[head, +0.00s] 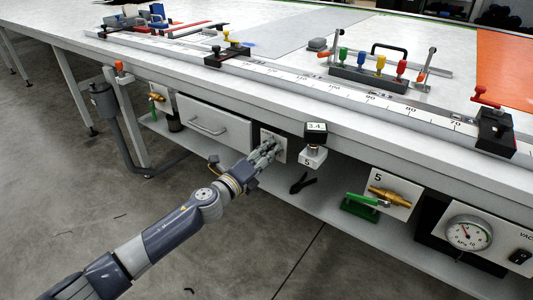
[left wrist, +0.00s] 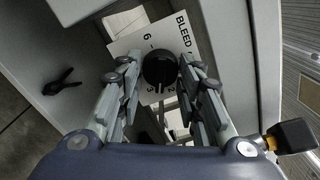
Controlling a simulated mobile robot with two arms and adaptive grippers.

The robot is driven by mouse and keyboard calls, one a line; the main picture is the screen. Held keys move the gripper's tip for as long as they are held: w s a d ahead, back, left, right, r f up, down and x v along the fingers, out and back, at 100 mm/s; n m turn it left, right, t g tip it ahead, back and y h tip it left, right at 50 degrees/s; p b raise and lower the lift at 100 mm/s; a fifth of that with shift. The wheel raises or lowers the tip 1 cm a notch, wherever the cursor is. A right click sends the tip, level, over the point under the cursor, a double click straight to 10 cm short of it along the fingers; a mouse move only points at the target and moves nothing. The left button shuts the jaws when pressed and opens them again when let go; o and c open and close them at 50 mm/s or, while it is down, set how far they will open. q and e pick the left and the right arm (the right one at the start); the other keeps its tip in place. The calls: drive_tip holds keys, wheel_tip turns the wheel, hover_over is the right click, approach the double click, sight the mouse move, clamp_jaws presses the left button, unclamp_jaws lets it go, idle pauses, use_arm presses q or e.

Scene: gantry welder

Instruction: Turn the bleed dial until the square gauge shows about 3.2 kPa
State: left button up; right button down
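The bleed dial (left wrist: 160,68) is a round black knob on a white plate marked "BLEED" (left wrist: 183,25) with numbers around it. In the left wrist view the plate looks tilted. My left gripper (head: 270,148) reaches the plate under the table edge. Its two fingers (left wrist: 160,75) lie on opposite sides of the knob, closed up to its sides. In the head view the fingers hide the dial. The square gauge (head: 317,128), a small dark box right of the dial, appears to read 3.4. My right gripper is not in view.
A drawer (head: 212,127) is left of the dial. Farther right are a brass valve (head: 388,194) and a round gauge (head: 467,235). A dark clamp-like tool (head: 302,183) lies on the lower shelf.

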use_arm(q)
drive_tip(key=shift+o, duration=0.9)
drive_tip(key=shift+f, duration=0.1)
drive_tip(key=v, duration=1.2)
